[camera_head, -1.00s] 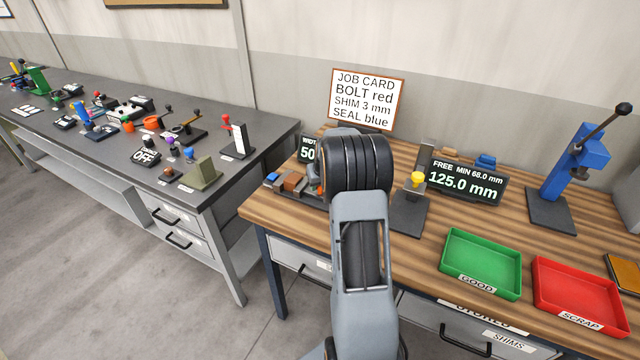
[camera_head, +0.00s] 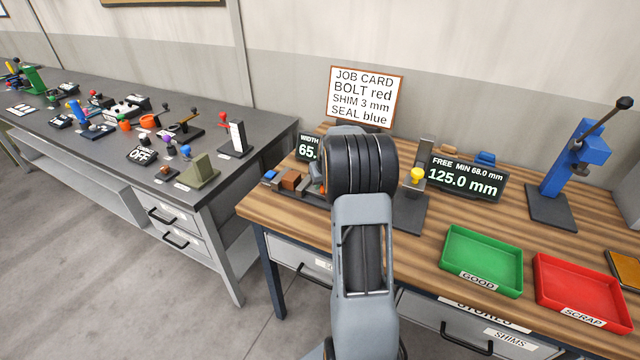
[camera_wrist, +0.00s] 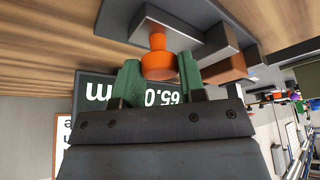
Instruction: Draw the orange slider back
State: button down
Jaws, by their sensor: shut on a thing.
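The orange slider (camera_wrist: 158,58) shows in the wrist view as a round orange knob on a dark grey gauge base (camera_wrist: 200,45). My gripper (camera_wrist: 157,80) has its two green fingers on either side of the knob and is shut on it. The wrist view is upside down. The width display (camera_wrist: 150,97) behind the fingers reads 65.0. It also shows in the head view (camera_head: 309,148), partly covered by my arm. In the head view my arm hides the slider and most of the fingers.
A brown block (camera_head: 291,180) sits on the gauge left of my arm. A stand with a yellow knob (camera_head: 417,176) and a 125.0 mm display (camera_head: 466,178) stand close on the right. Green (camera_head: 482,262) and red (camera_head: 583,292) trays lie further right.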

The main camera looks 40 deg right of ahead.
jog(key=c, duration=0.7)
grip_release()
jog(key=shift+s+d, duration=0.2)
jog(key=shift+s, duration=0.05)
jog(key=shift+r, duration=0.1)
jog(key=b+v, duration=0.1)
jog(key=v, duration=1.2)
jog(key=shift+a+r+b, duration=0.1)
jog(key=shift+r+b, duration=0.2)
jog(key=s+a+f+n, duration=0.1)
jog(key=s+a, duration=0.5)
jog(key=a, duration=0.2)
jog(key=s+a+f+n+y, duration=0.1)
jog(key=s+a, duration=0.5)
jog(key=a, duration=0.3)
jog(key=s+a+f+n, duration=0.1)
jog(key=s+a, duration=0.5)
jog(key=a, duration=0.3)
jog(key=shift+a+f, duration=0.15)
jog(key=shift+f, duration=0.1)
